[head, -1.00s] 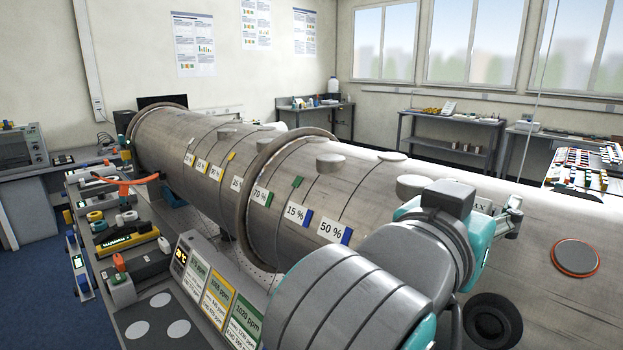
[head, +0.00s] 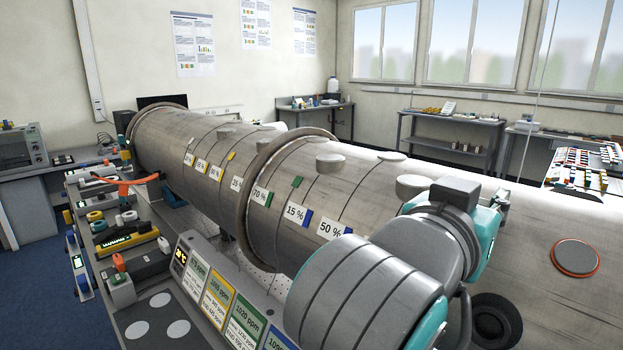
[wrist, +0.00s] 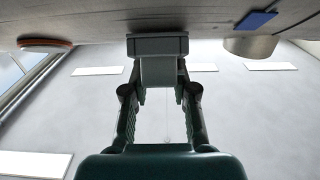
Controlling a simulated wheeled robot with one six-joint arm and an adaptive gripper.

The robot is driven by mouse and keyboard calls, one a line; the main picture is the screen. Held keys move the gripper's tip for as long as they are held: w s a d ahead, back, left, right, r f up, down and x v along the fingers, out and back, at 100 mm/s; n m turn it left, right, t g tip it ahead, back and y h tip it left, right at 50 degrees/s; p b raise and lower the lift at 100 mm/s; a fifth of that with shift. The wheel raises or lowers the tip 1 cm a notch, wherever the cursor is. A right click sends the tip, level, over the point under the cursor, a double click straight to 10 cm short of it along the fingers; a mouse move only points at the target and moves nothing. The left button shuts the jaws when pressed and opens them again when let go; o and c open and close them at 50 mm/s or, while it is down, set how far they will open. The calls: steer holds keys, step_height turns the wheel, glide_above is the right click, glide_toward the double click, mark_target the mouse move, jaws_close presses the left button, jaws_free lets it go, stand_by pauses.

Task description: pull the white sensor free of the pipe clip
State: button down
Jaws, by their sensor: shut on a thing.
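My gripper (wrist: 160,92) shows in the wrist view with its two dark fingers on either side of a pale grey block, which I take for the white sensor (wrist: 158,70). It is shut on this block. A wider grey piece (wrist: 157,46) sits at the block's upper end, against the edge of the pipe (wrist: 90,24). I cannot tell whether this piece is the clip or part of the sensor, or whether it touches the pipe.
The large metal pipe (head: 370,180) crosses the head view, with raised round caps (head: 330,162) and percent labels. A round orange-rimmed port (head: 575,256) is at right. A panel of ppm cards (head: 215,298) and a cluttered bench (head: 110,285) stand in front at left.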

steer(key=shift+s+a+r, duration=0.25)
steer(key=shift+r, duration=0.3)
steer(key=shift+s+a+r, duration=0.25)
steer(key=shift+r, duration=0.25)
step_height(320, 180, up, 8)
stand_by(1.2)
